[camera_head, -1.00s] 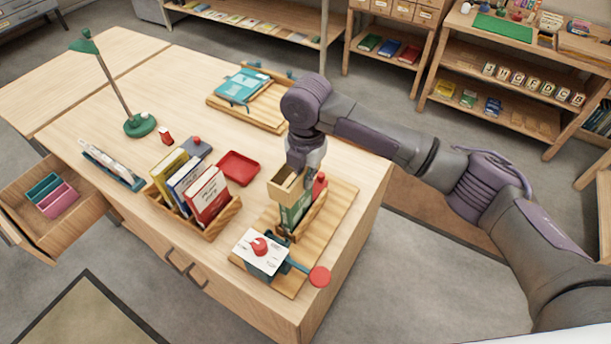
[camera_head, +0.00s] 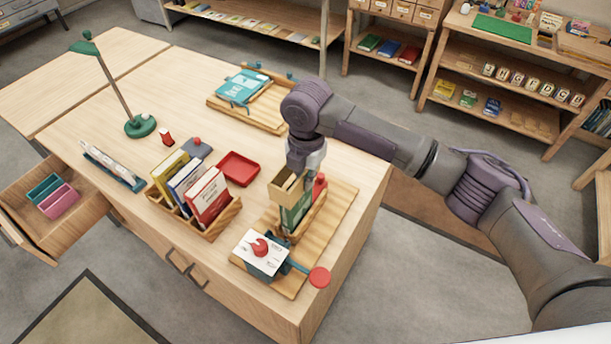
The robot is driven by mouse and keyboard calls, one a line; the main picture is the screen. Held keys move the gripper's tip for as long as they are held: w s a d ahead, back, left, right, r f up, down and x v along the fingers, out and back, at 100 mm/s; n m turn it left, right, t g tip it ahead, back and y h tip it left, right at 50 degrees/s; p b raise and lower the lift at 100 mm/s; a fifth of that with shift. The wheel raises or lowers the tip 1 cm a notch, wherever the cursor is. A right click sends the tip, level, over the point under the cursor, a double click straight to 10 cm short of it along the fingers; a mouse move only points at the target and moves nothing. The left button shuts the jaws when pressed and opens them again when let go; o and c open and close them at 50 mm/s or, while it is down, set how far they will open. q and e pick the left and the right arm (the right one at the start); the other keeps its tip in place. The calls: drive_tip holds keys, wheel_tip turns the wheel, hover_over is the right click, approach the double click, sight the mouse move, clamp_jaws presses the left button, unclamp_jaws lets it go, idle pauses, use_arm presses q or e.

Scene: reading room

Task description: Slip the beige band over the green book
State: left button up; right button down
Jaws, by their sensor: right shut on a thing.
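The green book (camera_head: 291,219) stands upright in a wooden holder (camera_head: 312,216) on a wooden board near the table's right edge. The beige band (camera_head: 285,192) is an open loop at the top of the book and appears to surround its upper part. My right gripper (camera_head: 305,168) is above the book's right side, shut on the band's rim. The gripper hides the far side of the band, and the fingertips are hard to make out. My left gripper is not in view.
A press-like device with a white card (camera_head: 261,253) and a red knob lever (camera_head: 319,277) stands at the board's front. A book rack (camera_head: 222,221) and a red tray (camera_head: 239,168) are to the left. A green lamp (camera_head: 140,125) stands further back.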

idle(0.5)
drive_tip(key=shift+p, duration=0.45)
drive_tip(key=shift+f, duration=0.2)
drive_tip(key=shift+f+b, duration=0.5)
drive_tip(key=shift+f, duration=0.35)
drive_tip(key=shift+s+f, duration=0.2)
drive_tip(key=c, duration=1.2)
unclamp_jaws()
drive_tip(key=shift+s+d+f, duration=0.1)
drive_tip(key=shift+f, duration=0.1)
drive_tip(key=shift+c, duration=0.2)
